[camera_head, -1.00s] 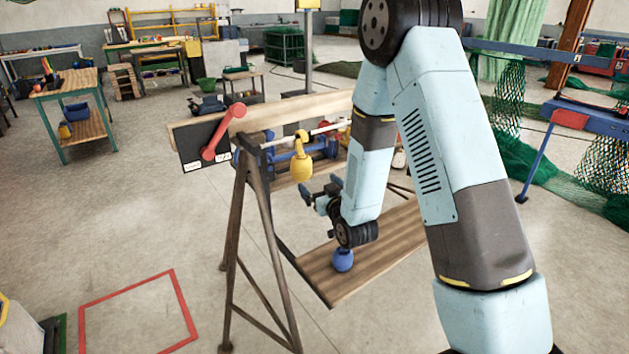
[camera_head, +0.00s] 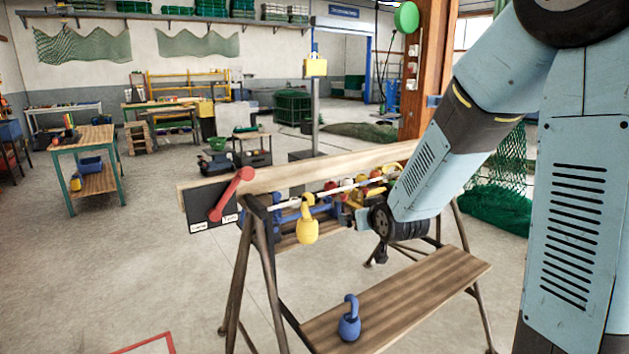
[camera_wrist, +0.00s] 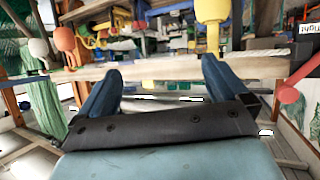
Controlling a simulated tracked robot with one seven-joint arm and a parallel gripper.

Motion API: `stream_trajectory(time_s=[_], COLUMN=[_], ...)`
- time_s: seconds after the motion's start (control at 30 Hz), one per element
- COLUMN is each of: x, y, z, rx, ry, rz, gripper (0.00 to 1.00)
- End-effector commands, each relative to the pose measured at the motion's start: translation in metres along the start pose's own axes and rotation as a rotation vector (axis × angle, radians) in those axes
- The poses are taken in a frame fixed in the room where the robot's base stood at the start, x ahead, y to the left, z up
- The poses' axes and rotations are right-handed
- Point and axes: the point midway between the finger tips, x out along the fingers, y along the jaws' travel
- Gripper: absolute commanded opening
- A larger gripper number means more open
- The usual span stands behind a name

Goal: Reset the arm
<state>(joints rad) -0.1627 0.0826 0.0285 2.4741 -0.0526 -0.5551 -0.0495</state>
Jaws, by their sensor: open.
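My arm reaches in from the right in the head view, bent down toward the wooden rack. My gripper (camera_head: 348,218) is beside the rail, partly hidden behind my wrist. In the wrist view my gripper (camera_wrist: 158,80) shows two dark blue fingers spread wide, with nothing held between them. The rack's wooden beam (camera_wrist: 150,72) runs across beyond the fingers. A yellow padlock-shaped float (camera_head: 307,228) hangs on the rail and also shows in the wrist view (camera_wrist: 211,12). A blue one (camera_head: 349,326) stands on the lower shelf (camera_head: 420,290), apart from my gripper.
A red lever (camera_head: 232,194) sits at the rack's left end on a dark panel. Several red and yellow floats hang farther along the rail, close to my wrist. A yellow-topped post (camera_head: 315,68) stands behind. The floor (camera_head: 130,250) at left is open.

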Motion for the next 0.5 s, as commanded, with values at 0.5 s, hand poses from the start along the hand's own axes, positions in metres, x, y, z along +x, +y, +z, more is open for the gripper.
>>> stream_trajectory(time_s=[0.5], x=[-0.131], y=[0.041], z=[-0.013], rx=[0.08], ry=[-0.277], rz=[0.085], gripper=[1.0])
